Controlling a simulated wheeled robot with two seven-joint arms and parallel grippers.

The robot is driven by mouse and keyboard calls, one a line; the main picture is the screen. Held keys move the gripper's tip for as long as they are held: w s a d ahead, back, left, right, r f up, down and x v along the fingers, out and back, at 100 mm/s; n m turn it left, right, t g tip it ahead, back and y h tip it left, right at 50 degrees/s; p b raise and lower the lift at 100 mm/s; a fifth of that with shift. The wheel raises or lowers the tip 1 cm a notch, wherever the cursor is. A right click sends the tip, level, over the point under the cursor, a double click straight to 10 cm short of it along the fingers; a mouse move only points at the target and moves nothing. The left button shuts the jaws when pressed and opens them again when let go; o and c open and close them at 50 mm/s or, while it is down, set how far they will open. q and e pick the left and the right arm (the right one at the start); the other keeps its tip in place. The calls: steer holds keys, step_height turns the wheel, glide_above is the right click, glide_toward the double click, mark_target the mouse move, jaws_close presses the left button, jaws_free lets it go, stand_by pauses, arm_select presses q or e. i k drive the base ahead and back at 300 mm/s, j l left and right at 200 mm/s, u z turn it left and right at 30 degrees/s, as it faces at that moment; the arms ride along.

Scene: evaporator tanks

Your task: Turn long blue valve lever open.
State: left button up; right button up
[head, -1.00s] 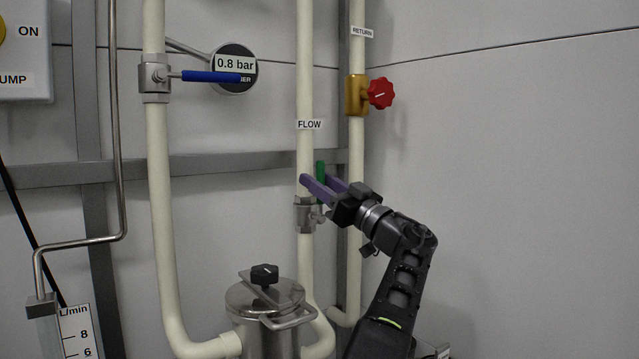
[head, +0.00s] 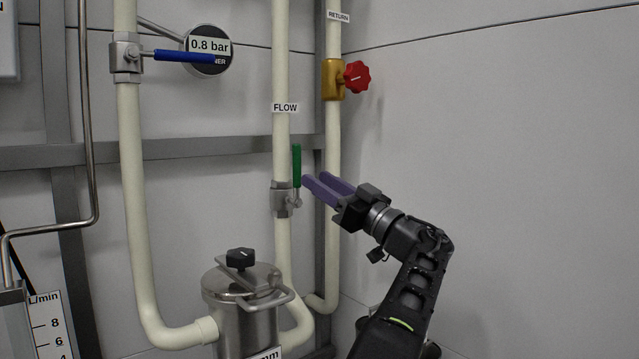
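The long blue valve lever (head: 184,56) sticks out level to the right from a metal valve (head: 126,58) on the left cream pipe. It lies across the pipe, and its tip overlaps the pressure gauge.
The gauge (head: 208,50) reads 0.8 bar. The green lever's valve sits on the middle FLOW pipe (head: 281,130). A red knob (head: 356,77) is on the RETURN pipe. A steel pot (head: 243,300) stands below. The wall at right is bare.

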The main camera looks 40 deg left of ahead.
mark_target(133, 53)
steer(key=k+l, duration=0.1)
steer(key=l, duration=1.4)
